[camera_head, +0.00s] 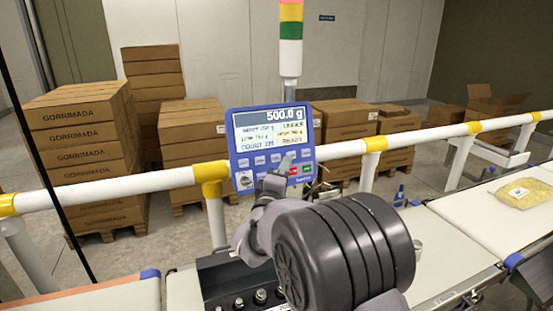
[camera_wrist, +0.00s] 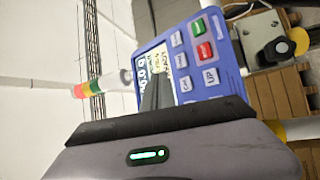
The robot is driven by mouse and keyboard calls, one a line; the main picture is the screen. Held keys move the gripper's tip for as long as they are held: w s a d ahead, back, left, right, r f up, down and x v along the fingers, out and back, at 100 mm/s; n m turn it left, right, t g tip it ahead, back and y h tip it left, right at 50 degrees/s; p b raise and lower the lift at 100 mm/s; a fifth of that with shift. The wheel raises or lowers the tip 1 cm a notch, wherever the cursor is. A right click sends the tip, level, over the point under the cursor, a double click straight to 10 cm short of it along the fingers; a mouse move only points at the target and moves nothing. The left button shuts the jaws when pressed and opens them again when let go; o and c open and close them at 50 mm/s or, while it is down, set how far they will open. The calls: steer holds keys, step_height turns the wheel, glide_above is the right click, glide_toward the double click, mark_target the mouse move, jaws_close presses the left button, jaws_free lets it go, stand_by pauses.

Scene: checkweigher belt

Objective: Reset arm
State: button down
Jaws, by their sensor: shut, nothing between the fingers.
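My gripper (camera_head: 277,178) is shut and empty, held up in front of the lower part of a blue checkweigher display panel (camera_head: 232,130). I cannot tell whether its fingertips touch the panel. The panel's screen reads 500.0 g, with smaller lines below and a row of keys; my gripper hides some of the keys. In the wrist view the panel (camera_wrist: 217,62) appears turned sideways, with green, red and pale keys. My gripper's dark fingers (camera_wrist: 156,92) cover part of its screen there. My arm's dark, rounded link fills the lower middle of the head view.
A white rail with yellow joints (camera_head: 120,187) crosses behind the belts. A signal tower (camera_head: 291,40) rises behind the panel. A bag of yellow goods (camera_head: 524,193) lies on the right belt (camera_head: 480,215). Stacked cartons (camera_head: 85,140) stand beyond the rail.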

steer(key=s+d+r+m+g+y, duration=0.2)
steer(key=s+d+m+g+y, duration=0.15)
steer(key=s, duration=0.25)
steer(key=s+d+r+m+g+y, duration=0.2)
steer(key=s+m+y, duration=0.15)
steer(key=s, duration=0.25)
steer(key=s+d+f+m+g, duration=0.1)
steer(key=s+f+m+g, duration=0.1)
steer(key=s, duration=0.8)
steer(key=s+d+f+m+g, duration=0.2)
steer(key=s+f+m, duration=0.3)
steer(key=s, duration=0.6)
steer(key=s+d+f+m+g, duration=0.2)
steer(key=s+f+m+g, duration=0.2)
steer(key=s, duration=0.6)
steer(key=shift+s+f, duration=0.3)
steer(key=shift+f, duration=0.05)
